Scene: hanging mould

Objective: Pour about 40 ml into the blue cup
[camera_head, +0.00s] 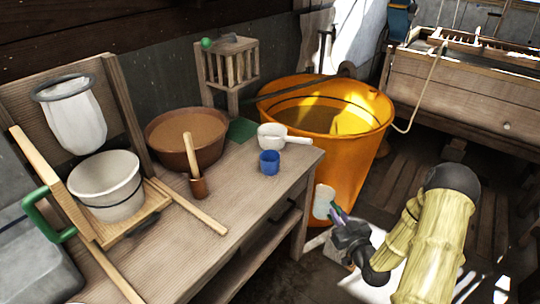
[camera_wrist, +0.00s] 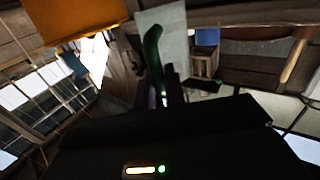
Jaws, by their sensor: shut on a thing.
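The blue cup (camera_head: 269,162) stands upright near the front right corner of the wooden workbench (camera_head: 235,215). A blue patch in the upside-down wrist view looks like the same cup (camera_wrist: 207,37). My gripper (camera_head: 340,219) is to the right of the bench corner and lower in the picture, apart from the cup. It is shut on a pale vessel (camera_head: 324,201) with a green handle, which shows between the fingers in the wrist view (camera_wrist: 153,55). The contents of the vessel and of the cup cannot be made out.
A white dipper (camera_head: 271,136) stands behind the cup. A brown bowl (camera_head: 186,140), a wooden-handled tool (camera_head: 194,165) and a white bucket (camera_head: 106,190) are farther left. A large orange tub (camera_head: 345,150) stands beside the bench. A slatted stand (camera_head: 229,65) is at the back.

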